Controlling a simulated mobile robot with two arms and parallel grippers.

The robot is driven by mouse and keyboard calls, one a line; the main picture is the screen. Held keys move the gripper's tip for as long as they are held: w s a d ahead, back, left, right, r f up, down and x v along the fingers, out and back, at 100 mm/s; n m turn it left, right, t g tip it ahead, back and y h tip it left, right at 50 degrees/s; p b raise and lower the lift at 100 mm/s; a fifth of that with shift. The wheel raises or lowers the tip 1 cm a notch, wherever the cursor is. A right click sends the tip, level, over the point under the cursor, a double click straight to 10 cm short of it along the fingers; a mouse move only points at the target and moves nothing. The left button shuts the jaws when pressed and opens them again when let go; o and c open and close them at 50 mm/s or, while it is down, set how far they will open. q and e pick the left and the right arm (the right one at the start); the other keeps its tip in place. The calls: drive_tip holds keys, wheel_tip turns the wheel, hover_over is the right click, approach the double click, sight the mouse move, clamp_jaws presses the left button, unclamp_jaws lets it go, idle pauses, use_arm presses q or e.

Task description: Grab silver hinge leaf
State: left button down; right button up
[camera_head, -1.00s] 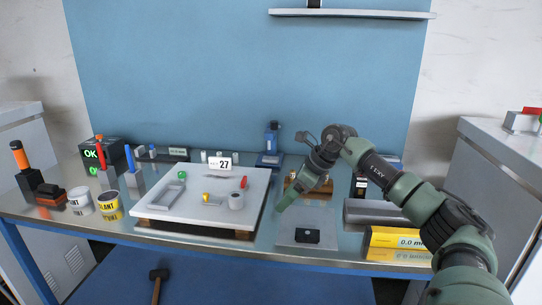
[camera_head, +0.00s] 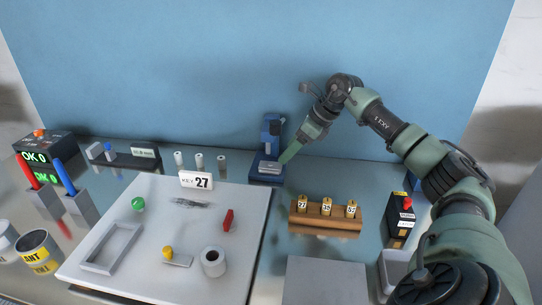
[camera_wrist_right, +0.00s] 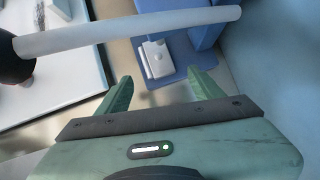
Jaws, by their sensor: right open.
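The silver hinge leaf (camera_head: 269,167) is a small flat plate lying on the base of the blue press-like fixture (camera_head: 272,128) at the back of the bench. In the right wrist view the leaf (camera_wrist_right: 155,58) shows a rounded barrel along its left side, on the blue base (camera_wrist_right: 172,82). My right gripper (camera_head: 287,157) is at the right side of the fixture, close to the leaf. In the wrist view its two fingers (camera_wrist_right: 160,84) are apart and empty, with the leaf beyond and between them. My left gripper is not in view.
A white board (camera_head: 160,225) with a "27" card (camera_head: 196,180) and loose parts lies left of the fixture. A wooden block (camera_head: 325,221) with yellow tagged pieces stands to the right. Three pale cylinders (camera_head: 199,160) stand left of the fixture. A pale hose crosses the wrist view.

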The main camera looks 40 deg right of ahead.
sight(272, 165)
drive_tip(key=shift+p+x, duration=0.35)
drive_tip(key=shift+x, duration=0.75)
drive_tip(key=x, duration=0.2)
drive_tip(key=p+x, duration=0.1)
drive_tip(key=x, duration=0.1)
drive_tip(key=shift+w+a+p, duration=0.3)
drive_tip(key=shift+w, duration=0.15)
drive_tip(key=shift+w+a+f, duration=0.1)
drive_tip(key=shift+w+f, duration=0.05)
drive_tip(key=shift+f, duration=0.2)
clamp_jaws()
